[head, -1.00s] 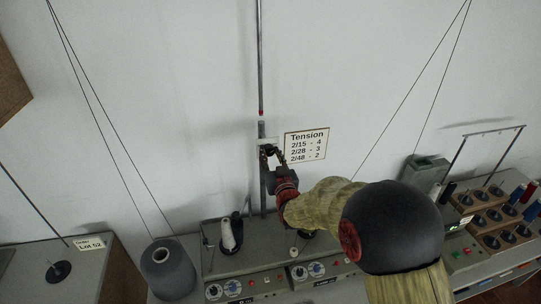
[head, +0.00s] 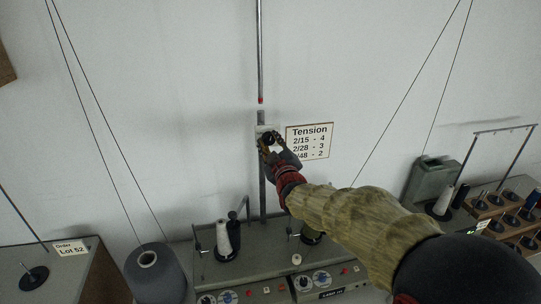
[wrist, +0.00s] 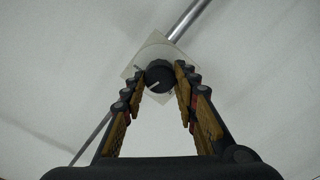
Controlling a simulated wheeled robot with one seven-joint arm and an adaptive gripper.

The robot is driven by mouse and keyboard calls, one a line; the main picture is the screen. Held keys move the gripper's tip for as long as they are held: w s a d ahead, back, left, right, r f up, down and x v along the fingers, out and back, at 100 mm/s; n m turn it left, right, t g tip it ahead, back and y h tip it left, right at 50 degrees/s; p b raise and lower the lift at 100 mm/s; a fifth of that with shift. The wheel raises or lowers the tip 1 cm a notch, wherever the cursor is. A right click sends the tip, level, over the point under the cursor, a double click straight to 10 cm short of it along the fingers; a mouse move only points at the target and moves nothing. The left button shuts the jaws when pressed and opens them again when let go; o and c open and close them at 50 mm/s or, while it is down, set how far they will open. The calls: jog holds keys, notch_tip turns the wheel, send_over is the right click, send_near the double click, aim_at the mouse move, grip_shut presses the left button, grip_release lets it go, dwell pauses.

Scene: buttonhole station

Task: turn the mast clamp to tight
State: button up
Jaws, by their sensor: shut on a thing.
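The mast clamp has a black round knob (wrist: 159,76) with a pale pointer line, on a light plate (wrist: 135,66) in the wrist view. The line slants from the knob's middle toward its lower left. In the head view the clamp (head: 262,129) sits near the top of the lower grey mast post (head: 262,190). My gripper (wrist: 161,80) has its fingers on either side of the knob, shut on it. In the head view my gripper (head: 269,141) covers much of the clamp. Any markings around the knob are too small to read.
An upper rod (head: 260,60) with a red lower end hangs above the post, with a gap between. A tension card (head: 309,141) is right of my gripper. Below stand the grey machine (head: 262,265), thread cones (head: 228,240) and a large grey spool (head: 152,275).

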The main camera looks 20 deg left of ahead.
jog(key=n+b, duration=0.1)
jog(key=b, duration=0.1)
jog(key=n+b, duration=0.1)
jog(key=n, duration=0.1)
jog(key=shift+f+n+b, duration=0.2)
jog(key=shift+n+b, duration=0.1)
jog(key=shift+b, duration=0.1)
jog(key=n+b, duration=0.2)
jog(key=n, duration=0.1)
jog(key=shift+n+b, duration=0.3)
jog(key=n+b, duration=0.1)
jog(key=n, duration=0.2)
jog(key=shift+r+n, duration=0.1)
jog(key=shift+n, duration=2.1)
jog(key=o, duration=1.2)
jog(key=shift+a, duration=0.1)
jog(key=shift+c, duration=0.2)
jog(key=shift+s, duration=0.1)
jog(key=v, duration=1.1)
jog(key=shift+s, duration=0.4)
